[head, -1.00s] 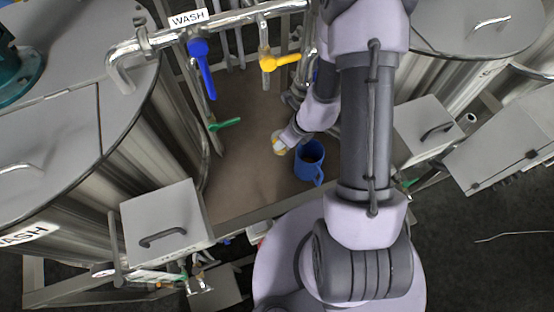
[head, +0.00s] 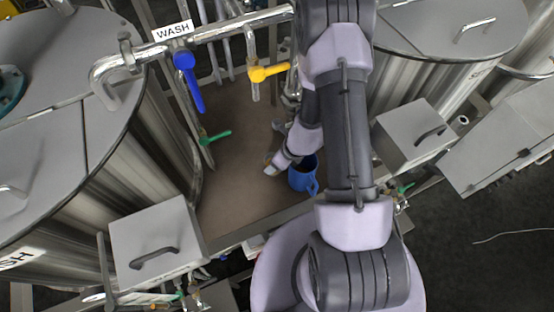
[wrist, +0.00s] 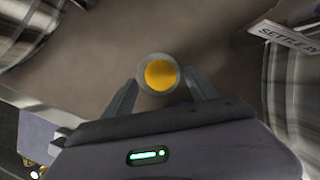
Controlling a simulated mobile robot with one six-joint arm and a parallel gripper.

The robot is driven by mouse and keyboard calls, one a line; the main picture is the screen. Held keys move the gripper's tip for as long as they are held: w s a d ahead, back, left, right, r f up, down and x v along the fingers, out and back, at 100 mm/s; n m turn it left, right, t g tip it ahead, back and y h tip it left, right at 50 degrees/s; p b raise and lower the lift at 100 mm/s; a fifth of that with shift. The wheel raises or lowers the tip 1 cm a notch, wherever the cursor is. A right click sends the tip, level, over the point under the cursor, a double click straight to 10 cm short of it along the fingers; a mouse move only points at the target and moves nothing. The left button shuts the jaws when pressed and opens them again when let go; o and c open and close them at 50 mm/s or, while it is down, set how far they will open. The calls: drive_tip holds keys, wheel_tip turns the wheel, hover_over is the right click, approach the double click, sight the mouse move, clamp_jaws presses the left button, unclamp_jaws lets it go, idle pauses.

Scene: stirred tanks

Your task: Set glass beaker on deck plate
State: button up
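The glass beaker (wrist: 158,73) shows from above in the wrist view as a pale round rim around yellow contents. My gripper (wrist: 160,80) has one finger on each side of it, and the fingertips appear to press on its wall. In the head view my gripper (head: 272,166) holds the beaker low over the brown deck plate (head: 235,185), just left of a blue mug. I cannot tell whether the beaker's base touches the plate. My arm hides part of the plate's right side.
The blue mug (head: 303,178) with dark contents stands close to the right of my gripper. Steel tanks (head: 95,130) flank the plate. A pipe with blue (head: 188,80) and yellow (head: 268,73) valve handles crosses behind. The plate's left and front part is clear.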

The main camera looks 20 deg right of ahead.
drive_tip(key=shift+r+p, duration=0.3)
drive_tip(key=shift+p, duration=0.05)
drive_tip(key=p+v, duration=0.1)
drive_tip(key=v, duration=1)
drive_tip(key=shift+s+r, duration=0.2)
drive_tip(key=shift+r, duration=0.1)
drive_tip(key=shift+d, duration=0.1)
